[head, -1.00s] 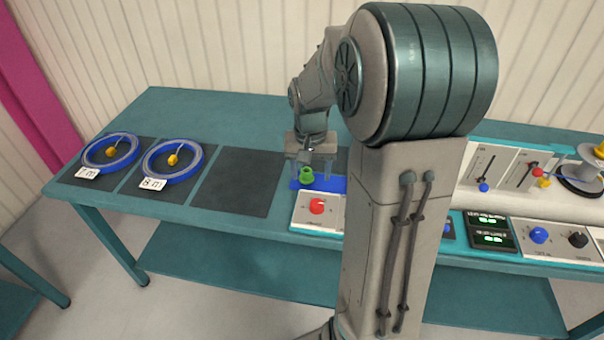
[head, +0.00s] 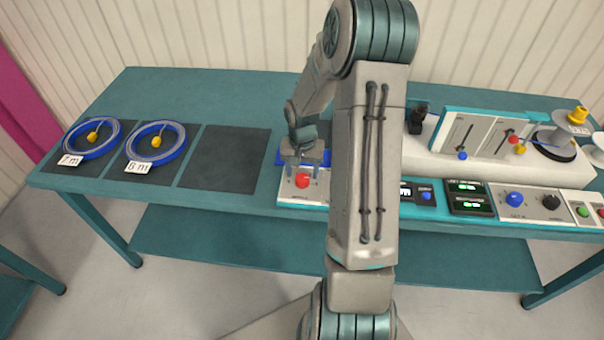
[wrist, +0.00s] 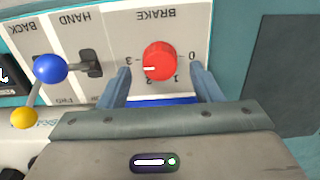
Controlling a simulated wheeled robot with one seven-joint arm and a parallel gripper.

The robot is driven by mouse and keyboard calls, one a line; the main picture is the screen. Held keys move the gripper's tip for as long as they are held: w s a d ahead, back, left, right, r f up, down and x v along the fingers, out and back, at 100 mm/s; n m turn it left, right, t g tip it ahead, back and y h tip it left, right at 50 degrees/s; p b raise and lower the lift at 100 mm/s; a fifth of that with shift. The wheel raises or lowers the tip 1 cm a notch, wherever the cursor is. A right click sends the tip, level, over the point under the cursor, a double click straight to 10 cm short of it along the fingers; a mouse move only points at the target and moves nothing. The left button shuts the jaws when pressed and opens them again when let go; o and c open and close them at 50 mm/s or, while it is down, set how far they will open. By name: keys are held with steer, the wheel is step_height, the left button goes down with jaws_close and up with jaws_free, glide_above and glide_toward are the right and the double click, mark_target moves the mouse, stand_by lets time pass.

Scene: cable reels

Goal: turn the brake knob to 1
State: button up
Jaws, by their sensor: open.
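The red brake knob (wrist: 160,61) stands on a white panel (wrist: 180,20) marked BRAKE, upside down in the wrist view. The scale reads 3 at left, 1 at lower right and 0 at right. The knob's white mark points left and slightly down, near the 3 side. My gripper (wrist: 161,72) is open, with one finger on each side below the knob and no visible contact. In the head view the knob (head: 302,181) shows just in front of my gripper (head: 303,163).
A blue ball-ended lever (wrist: 51,68) and a yellow ball (wrist: 24,117) lie left of the gripper in the wrist view. Two blue reels (head: 91,139) (head: 157,151) sit on dark mats. An empty mat (head: 225,160) is left of my gripper. My arm hides part of the bench.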

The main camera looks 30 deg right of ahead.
mark_target(302, 180)
steer(key=shift+f, duration=1.25)
steer(key=c, duration=1)
